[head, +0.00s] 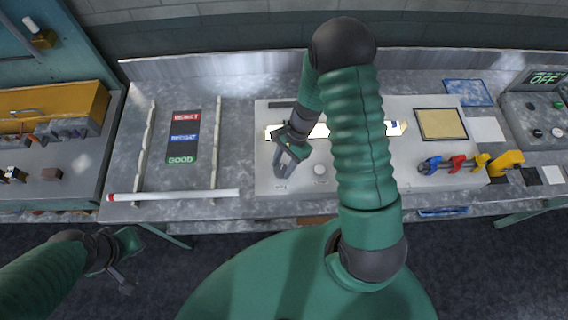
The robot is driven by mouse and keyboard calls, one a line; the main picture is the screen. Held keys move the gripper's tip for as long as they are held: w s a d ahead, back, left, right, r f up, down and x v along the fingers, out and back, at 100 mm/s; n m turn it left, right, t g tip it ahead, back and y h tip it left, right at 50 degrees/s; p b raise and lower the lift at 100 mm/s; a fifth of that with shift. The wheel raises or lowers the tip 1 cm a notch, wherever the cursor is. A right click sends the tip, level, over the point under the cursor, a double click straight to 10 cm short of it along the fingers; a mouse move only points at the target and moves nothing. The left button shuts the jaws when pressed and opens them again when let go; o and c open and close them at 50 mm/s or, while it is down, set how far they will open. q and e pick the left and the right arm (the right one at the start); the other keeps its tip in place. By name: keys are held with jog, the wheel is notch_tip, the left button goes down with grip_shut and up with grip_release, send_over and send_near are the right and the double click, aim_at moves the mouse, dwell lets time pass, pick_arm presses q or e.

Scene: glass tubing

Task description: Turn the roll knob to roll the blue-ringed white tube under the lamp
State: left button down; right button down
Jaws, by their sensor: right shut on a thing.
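The white tube (320,130) lies across the back of the pale panel in a bright lit strip. A blue ring (391,127) shows near its right end, and my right arm covers part of its middle. My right gripper (281,176) points down at the panel's front left, shut on the roll knob, which its fingers hide. A small label below it is too small to read. My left gripper (126,264) hangs in front of the bench at lower left, away from the panel; its jaw opening is unclear.
A pale round knob (319,170) sits just right of my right gripper. Another white tube (172,195) with a red end lies across two rails at left, by a REJECT/GOOD card (184,137). Coloured clamps (455,164) and a tan pad (440,124) are at right.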

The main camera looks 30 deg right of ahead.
jog(key=shift+a, duration=0.25)
dwell(0.5)
jog(key=c, duration=1.1)
grip_release()
jog(key=shift+o, duration=1.3)
pick_arm(q)
jog(key=shift+a+f, duration=0.1)
jog(key=shift+a, duration=0.4)
pick_arm(e)
jog(key=shift+a, duration=0.1)
pick_arm(q)
jog(key=shift+d+f+b, duration=0.2)
jog(key=shift+f+b, duration=0.9)
pick_arm(e)
jog(key=v, duration=1.6)
jog(key=shift+w+r, duration=0.2)
jog(key=shift+r, duration=0.2)
